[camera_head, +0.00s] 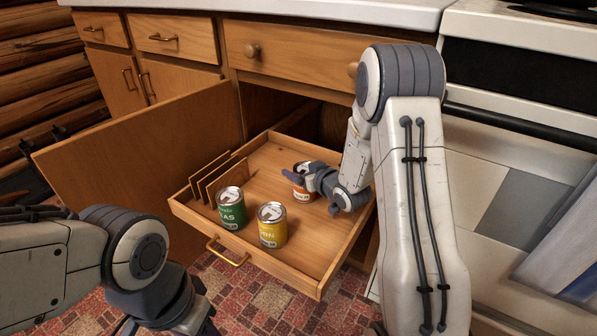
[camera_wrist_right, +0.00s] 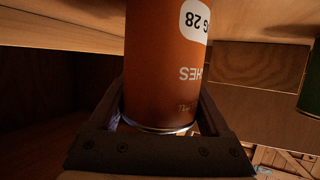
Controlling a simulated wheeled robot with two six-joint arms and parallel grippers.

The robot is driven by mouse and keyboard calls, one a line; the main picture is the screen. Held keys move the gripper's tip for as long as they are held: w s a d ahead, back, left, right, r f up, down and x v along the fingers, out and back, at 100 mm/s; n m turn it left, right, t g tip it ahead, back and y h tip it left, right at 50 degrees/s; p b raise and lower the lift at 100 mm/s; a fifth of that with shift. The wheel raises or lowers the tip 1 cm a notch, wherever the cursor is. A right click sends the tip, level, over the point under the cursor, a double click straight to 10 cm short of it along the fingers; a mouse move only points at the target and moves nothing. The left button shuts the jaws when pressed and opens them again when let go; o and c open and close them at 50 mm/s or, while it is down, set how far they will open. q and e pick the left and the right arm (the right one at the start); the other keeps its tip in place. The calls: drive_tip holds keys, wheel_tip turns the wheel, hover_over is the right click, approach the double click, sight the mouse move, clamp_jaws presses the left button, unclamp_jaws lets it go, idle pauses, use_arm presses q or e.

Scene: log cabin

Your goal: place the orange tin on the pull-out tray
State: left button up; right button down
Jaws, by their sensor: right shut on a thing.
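The orange tin (camera_head: 304,194) is over the back right part of the pull-out tray (camera_head: 281,265), partly hidden by my right gripper (camera_head: 300,176). The right gripper is shut around the tin. In the right wrist view the tin (camera_wrist_right: 163,65) stands between the two fingers, its lettering upside down and its far end cut off by the frame's upper edge. I cannot tell whether its base touches the tray floor. My left gripper (camera_head: 190,318) is low at the bottom edge, left of the tray, partly cut off; its jaw opening is unclear.
A green tin (camera_head: 231,208) and a yellow tin (camera_head: 272,226) stand on the tray's front half. Wooden dividers (camera_head: 213,176) line its left side. An open cabinet door (camera_head: 140,170) stands left. The countertop and drawers overhang behind; a white stove (camera_head: 530,180) is right.

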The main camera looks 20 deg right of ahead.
drive_tip(key=shift+f, duration=0.15)
unclamp_jaws()
drive_tip(key=shift+s+r, duration=0.1)
drive_tip(key=shift+r, duration=0.2)
drive_tip(key=p+v, duration=0.8)
drive_tip(key=v, duration=0.3)
drive_tip(key=shift+s, duration=0.35)
drive_tip(key=shift+d, duration=0.1)
